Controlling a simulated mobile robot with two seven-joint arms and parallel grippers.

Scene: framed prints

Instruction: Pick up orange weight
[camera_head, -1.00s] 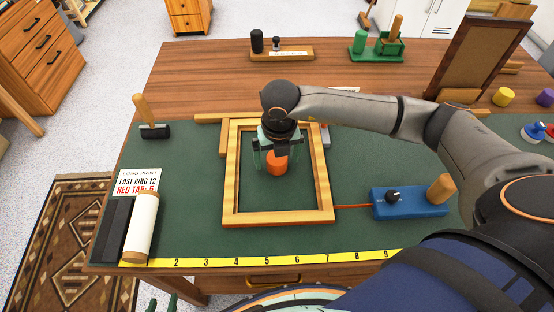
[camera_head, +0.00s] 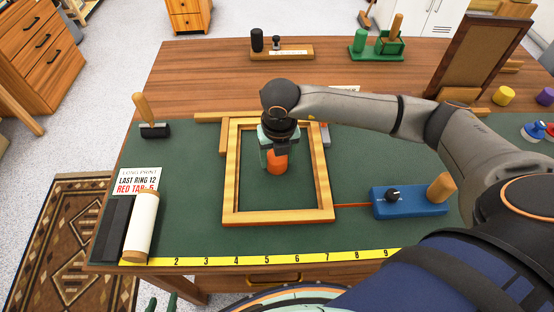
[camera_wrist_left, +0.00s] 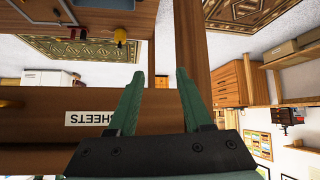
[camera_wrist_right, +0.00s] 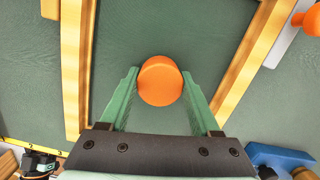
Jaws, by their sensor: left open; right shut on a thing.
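The orange weight (camera_head: 277,163) is a short round cylinder inside the wooden frame (camera_head: 230,180) on the green mat. My right gripper (camera_head: 275,158) points down over it from above. In the right wrist view the weight (camera_wrist_right: 160,84) sits between the fingertips, and the gripper is shut on it. I cannot tell whether the weight is clear of the mat. My left gripper (camera_wrist_left: 164,85) is open and empty. Its fingertips (camera_head: 161,303) barely show at the bottom edge of the head view, below the table's front edge.
The frame's four sides surround the weight. A blue block with a knob (camera_head: 410,202) is to the right. A white roll (camera_head: 141,228), a text card (camera_head: 138,181) and a wooden-handled tool (camera_head: 150,118) are to the left. A yellow ruler (camera_head: 220,262) runs along the front. Mat around the weight is bare.

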